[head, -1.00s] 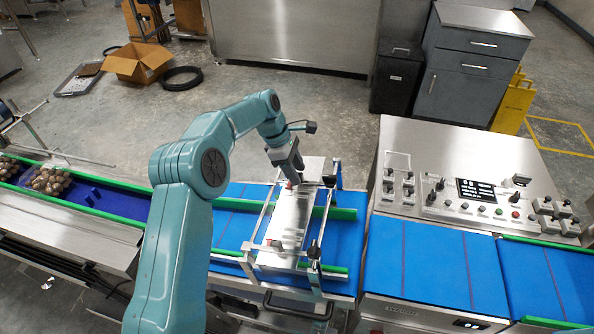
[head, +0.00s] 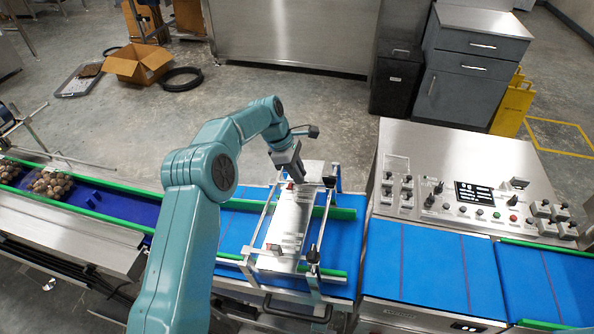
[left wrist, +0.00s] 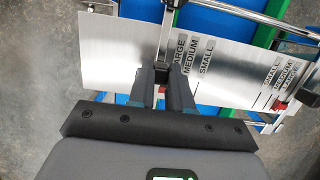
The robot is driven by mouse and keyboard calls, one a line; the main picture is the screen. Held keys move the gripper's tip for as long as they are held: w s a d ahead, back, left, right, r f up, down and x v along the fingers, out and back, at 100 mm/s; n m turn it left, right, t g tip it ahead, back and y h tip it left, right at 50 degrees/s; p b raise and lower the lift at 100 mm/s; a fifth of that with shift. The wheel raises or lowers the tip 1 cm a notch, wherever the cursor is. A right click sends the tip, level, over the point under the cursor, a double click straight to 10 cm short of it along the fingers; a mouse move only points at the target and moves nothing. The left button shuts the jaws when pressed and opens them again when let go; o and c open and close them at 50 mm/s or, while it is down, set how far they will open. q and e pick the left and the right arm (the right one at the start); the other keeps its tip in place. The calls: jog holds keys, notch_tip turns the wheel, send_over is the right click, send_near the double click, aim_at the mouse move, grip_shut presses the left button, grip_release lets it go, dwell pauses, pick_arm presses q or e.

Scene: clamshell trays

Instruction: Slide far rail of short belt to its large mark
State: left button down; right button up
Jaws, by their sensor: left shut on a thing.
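The short belt (head: 232,232) is blue, with a bright metal plate (head: 292,222) on a frame across it. The far rail (head: 341,213) is a green bar along its far side; the near rail (head: 333,272) is a green bar on the near side. My left gripper (head: 291,179) is at the plate's far end, beside a small red part. In the left wrist view it is shut on a dark block (left wrist: 160,76) on a metal rod. The large mark (left wrist: 179,52) is just right of the block, then medium and small.
A second set of size marks (left wrist: 283,82) and a red pointer (left wrist: 279,105) are at the plate's other end. A control panel (head: 480,185) stands right of the belt. Packs of round brown produce (head: 50,184) lie on the left conveyor. Open floor lies behind.

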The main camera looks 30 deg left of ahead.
pick_arm(q)
jog(key=shift+w, duration=0.25)
jog(key=c, duration=1)
grip_release()
jog(key=shift+s, duration=0.2)
jog(key=shift+c, duration=0.2)
jog(key=shift+w, duration=0.15)
jog(key=p+v, duration=0.2)
jog(key=v, duration=1.4)
jog(key=shift+p, duration=0.3)
jog(key=shift+a+r, duration=0.1)
